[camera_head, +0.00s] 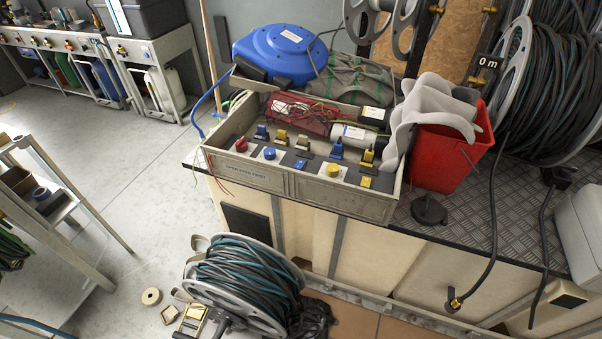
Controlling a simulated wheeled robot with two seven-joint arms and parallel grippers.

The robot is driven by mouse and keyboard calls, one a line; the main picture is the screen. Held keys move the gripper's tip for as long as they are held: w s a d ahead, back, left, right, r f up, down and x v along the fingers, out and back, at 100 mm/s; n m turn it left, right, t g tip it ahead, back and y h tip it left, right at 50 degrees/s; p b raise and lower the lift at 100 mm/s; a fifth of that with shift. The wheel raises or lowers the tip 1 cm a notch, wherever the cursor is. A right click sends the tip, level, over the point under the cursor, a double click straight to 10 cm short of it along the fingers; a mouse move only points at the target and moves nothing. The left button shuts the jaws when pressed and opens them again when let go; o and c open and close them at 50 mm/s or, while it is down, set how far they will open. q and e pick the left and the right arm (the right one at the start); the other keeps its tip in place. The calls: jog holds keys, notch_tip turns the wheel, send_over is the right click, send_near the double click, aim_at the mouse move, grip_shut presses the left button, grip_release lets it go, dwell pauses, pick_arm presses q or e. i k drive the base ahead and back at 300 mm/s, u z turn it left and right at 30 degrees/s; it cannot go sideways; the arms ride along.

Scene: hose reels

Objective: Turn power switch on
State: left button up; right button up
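An open control box (262,180) sits on the workbench at the centre, its lid off and wiring showing inside. Its sloped front panel carries a red knob (241,145), a blue knob (269,153) and a yellow knob (333,169). Neither of my grippers shows in the view.
A red bucket (443,160) with a grey cloth (432,104) stands right of the box. A blue hose reel (279,50) is behind it. Large hose reels fill the right. Another reel (240,283) lies on the floor in front. Open floor (130,165) is at left.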

aim_at(241, 145)
jog(key=z, duration=1.15)
jog(key=k, duration=0.35)
jog(key=u, duration=0.75)
